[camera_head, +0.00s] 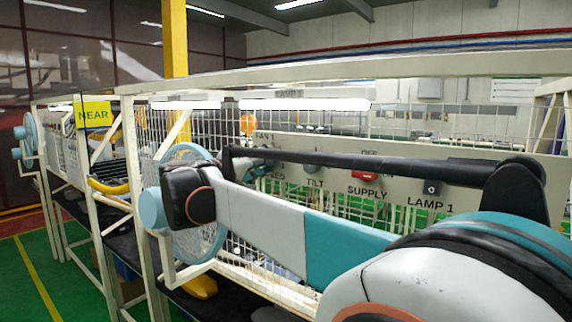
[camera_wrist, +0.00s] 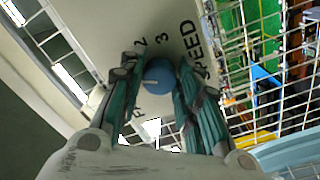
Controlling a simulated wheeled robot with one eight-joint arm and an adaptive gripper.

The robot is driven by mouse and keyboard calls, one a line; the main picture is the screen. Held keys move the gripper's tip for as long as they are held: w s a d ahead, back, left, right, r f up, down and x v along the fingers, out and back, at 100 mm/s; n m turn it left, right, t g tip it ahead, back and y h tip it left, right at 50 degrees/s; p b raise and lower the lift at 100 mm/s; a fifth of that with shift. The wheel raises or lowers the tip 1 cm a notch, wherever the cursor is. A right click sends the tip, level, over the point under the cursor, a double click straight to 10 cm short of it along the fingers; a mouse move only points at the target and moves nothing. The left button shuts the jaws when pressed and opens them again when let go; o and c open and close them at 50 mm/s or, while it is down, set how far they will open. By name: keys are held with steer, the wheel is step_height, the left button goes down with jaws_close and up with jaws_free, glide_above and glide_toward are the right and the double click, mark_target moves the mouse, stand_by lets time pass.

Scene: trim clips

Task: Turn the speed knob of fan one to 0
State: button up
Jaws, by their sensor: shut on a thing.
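The blue round speed knob (camera_wrist: 159,76) sits on a pale panel (camera_wrist: 105,22) in the wrist view, beside the printed word SPEED and the digits 2 and 3. A short pale mark shows on the knob; which digit it points to is hard to tell. My gripper (camera_wrist: 157,84) has its two green fingers closed on either side of the knob. In the head view the panel (camera_head: 385,187) shows TILT, SUPPLY and LAMP 1, and my arm hides part of the SPEED label. A pale blue fan (camera_head: 207,240) stands behind my arm; its number is not readable.
White wire mesh (camera_wrist: 262,75) lies right of the panel in the wrist view. A red switch (camera_head: 364,176) is above SUPPLY and a dark knob (camera_head: 432,187) above LAMP 1. Another fan (camera_head: 29,137) and a yellow NEAR sign (camera_head: 96,115) are at left. Green floor is open at lower left.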

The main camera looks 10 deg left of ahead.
steer(key=n, duration=0.5)
steer(key=shift+n, duration=0.4)
stand_by(0.3)
steer(key=o, duration=1.1)
steer(key=shift+c, duration=0.2)
steer(key=shift+s, duration=0.1)
steer(key=v, duration=1.2)
